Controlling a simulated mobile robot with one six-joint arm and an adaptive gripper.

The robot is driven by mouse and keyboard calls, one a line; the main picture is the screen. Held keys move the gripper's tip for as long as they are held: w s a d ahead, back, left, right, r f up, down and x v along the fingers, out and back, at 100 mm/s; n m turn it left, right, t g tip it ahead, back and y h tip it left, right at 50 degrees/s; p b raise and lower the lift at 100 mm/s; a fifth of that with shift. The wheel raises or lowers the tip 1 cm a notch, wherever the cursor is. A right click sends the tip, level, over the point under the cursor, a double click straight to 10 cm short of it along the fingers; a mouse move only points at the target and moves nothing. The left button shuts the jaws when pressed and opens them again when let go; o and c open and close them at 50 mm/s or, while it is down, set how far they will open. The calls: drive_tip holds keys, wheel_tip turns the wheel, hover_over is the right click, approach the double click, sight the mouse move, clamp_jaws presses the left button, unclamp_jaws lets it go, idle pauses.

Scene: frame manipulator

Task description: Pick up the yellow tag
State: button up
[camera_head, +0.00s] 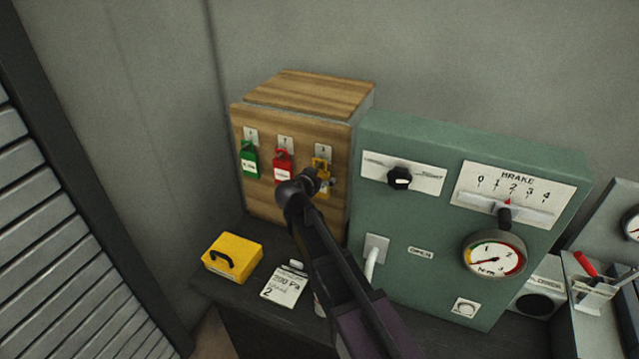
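The yellow tag (320,164) hangs on the front of the wooden box (252,200), on the right of a row of three. Its lower part is partly hidden behind the end of my arm. My gripper (326,183) is right at the tag in the picture, small and dark against it. I cannot tell whether its fingers touch the tag, or whether they are open or shut.
A green tag (249,161) and a red tag (283,166) hang to the left. A green brake panel (420,215) with knob, lever and gauge stands close on the right. A yellow case (233,252) and a white card (285,287) lie on the dark bench below.

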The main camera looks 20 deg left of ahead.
drive_tip(key=c, duration=0.7)
drive_tip(key=shift+r, duration=0.1)
drive_tip(key=shift+r+p, duration=0.7)
drive_tip(key=shift+p, duration=0.1)
drive_tip(key=s, duration=0.6)
drive_tip(key=s+a, duration=0.1)
drive_tip(key=s, duration=1.1)
drive_tip(key=shift+a, duration=0.25)
drive_tip(key=shift+r, duration=0.1)
drive_tip(key=shift+r+p, duration=0.65)
drive_tip(key=shift+p, duration=0.1)
